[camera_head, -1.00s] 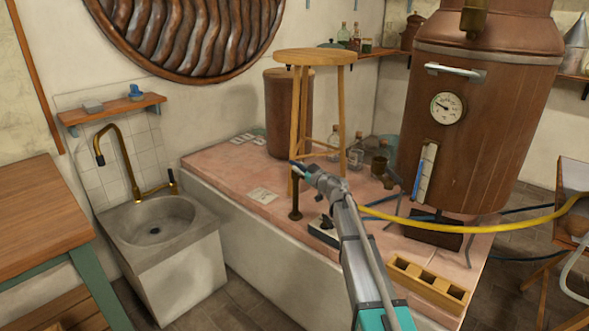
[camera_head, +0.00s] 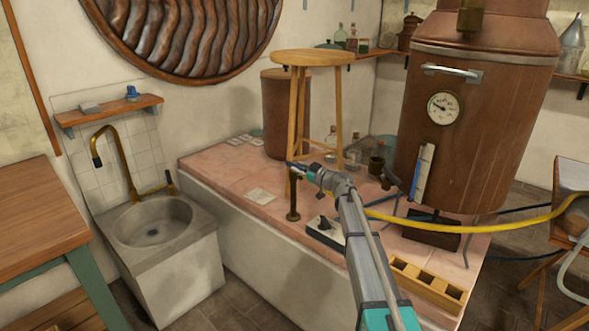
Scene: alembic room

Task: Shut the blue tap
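A dark upright post (camera_head: 293,200) stands on the pink tiled platform, its top end close to my gripper. A small blue part (camera_head: 290,165) shows at the top of this post, and may be the blue tap's handle. My gripper (camera_head: 297,168) is at the end of the arm reaching in from the lower right, over the platform. Its tip overlaps the top of the post in the picture. The fingers are too small to show whether they are open or shut, or whether they touch the blue part.
A wooden stool (camera_head: 312,58) stands right behind my gripper. A large copper still (camera_head: 470,135) is on the right, with a yellow hose (camera_head: 450,228) crossing in front. A sink (camera_head: 152,225) with a brass faucet (camera_head: 125,160) is on the left. The platform's front left is mostly clear.

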